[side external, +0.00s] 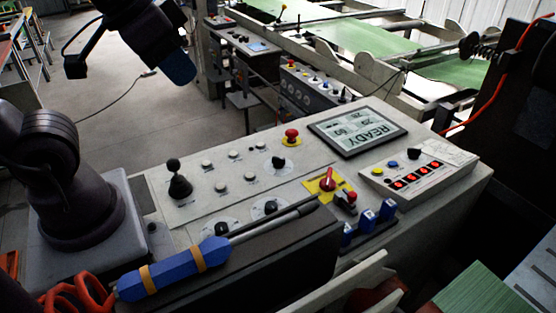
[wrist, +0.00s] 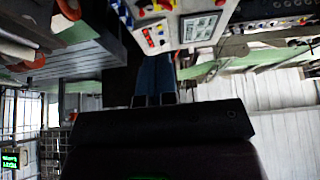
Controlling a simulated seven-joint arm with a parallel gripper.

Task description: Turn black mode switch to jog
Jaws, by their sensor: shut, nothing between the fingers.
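Several black rotary knobs on round pale dials sit on the grey control panel (side external: 215,180): an upper knob (side external: 278,162), a lower middle knob (side external: 270,207) and a lower left knob (side external: 222,228), partly behind a blue tool. Another black knob (side external: 413,153) is on the small box at right. Labels are too small to read, so I cannot tell which is the mode switch or where it points. My gripper (side external: 178,70), with blue fingers, hangs up and left of the panel, apart from it. In the wrist view the blue fingers (wrist: 154,62) are shut and empty.
A black ball-topped lever (side external: 179,180) stands at the panel's left. A red mushroom button (side external: 291,137), a red switch (side external: 328,181) and blue levers (side external: 367,218) also stick up. A blue-handled tool (side external: 175,268) lies along the front.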

